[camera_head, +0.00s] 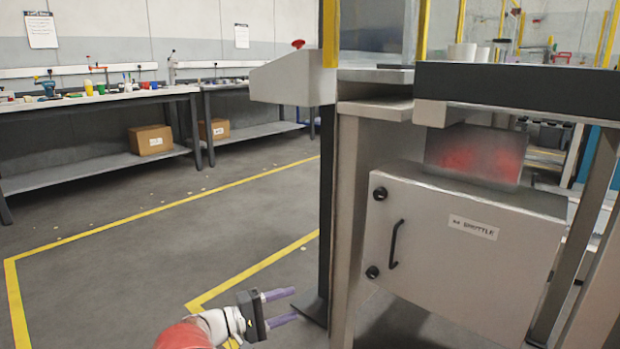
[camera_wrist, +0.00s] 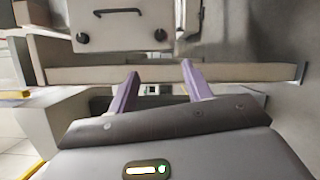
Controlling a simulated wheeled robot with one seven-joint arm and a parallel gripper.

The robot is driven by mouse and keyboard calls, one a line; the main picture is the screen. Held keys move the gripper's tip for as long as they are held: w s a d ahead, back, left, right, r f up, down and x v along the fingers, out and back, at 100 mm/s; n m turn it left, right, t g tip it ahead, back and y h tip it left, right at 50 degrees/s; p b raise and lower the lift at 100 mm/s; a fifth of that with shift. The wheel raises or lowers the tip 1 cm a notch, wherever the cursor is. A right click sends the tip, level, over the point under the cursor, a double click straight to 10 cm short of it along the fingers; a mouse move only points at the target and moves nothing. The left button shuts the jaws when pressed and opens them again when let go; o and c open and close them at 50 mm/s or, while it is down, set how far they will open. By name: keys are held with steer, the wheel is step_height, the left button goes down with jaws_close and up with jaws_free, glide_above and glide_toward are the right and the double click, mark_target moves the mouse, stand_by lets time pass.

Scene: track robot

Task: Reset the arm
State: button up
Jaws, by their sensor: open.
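My gripper (camera_head: 288,307) is low in the head view, left of the machine frame and above the grey floor. Its two purple fingers point right and are apart, with nothing between them. In the wrist view my gripper (camera_wrist: 160,82) also shows open and empty, with the fingers spread. Beyond the fingers in that view is a pale horizontal beam (camera_wrist: 230,72) of the frame. Most of my arm is out of view; only its red and white end shows at the bottom of the head view.
A grey cabinet (camera_head: 440,280) with a black handle and a label stands right of my gripper. A dark frame post (camera_head: 327,200) stands close by. Workbenches (camera_head: 90,98) with tools and cardboard boxes (camera_head: 150,140) line the back wall. The yellow-lined floor (camera_head: 150,240) at left is clear.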

steer(key=s+d+r+m+g+y+p, duration=0.2)
steer(key=s+d+r+g+y, duration=0.15)
steer(key=d, duration=0.55)
steer(key=s+d+r+m+g+y+p, duration=0.1)
steer(key=s+d+r+m+g+y, duration=0.25)
steer(key=d, duration=0.55)
steer(key=s+d+r+t+y+p, duration=0.1)
steer(key=s+r+y, duration=0.2)
steer(key=s, duration=0.4)
steer(key=s+d+r+m+t+y+p, duration=0.1)
steer(key=s+r+t+y+p, duration=0.1)
steer(key=s+r, duration=0.3)
steer(key=s+d+r+m+t+y+p, duration=0.1)
steer(key=s+r+y, duration=0.3)
steer(key=s, duration=0.7)
steer(key=shift+s+d+t+p, duration=0.2)
steer(key=shift+d+t+p, duration=0.3)
steer(key=shift+p, duration=0.25)
steer(key=shift+r, duration=0.1)
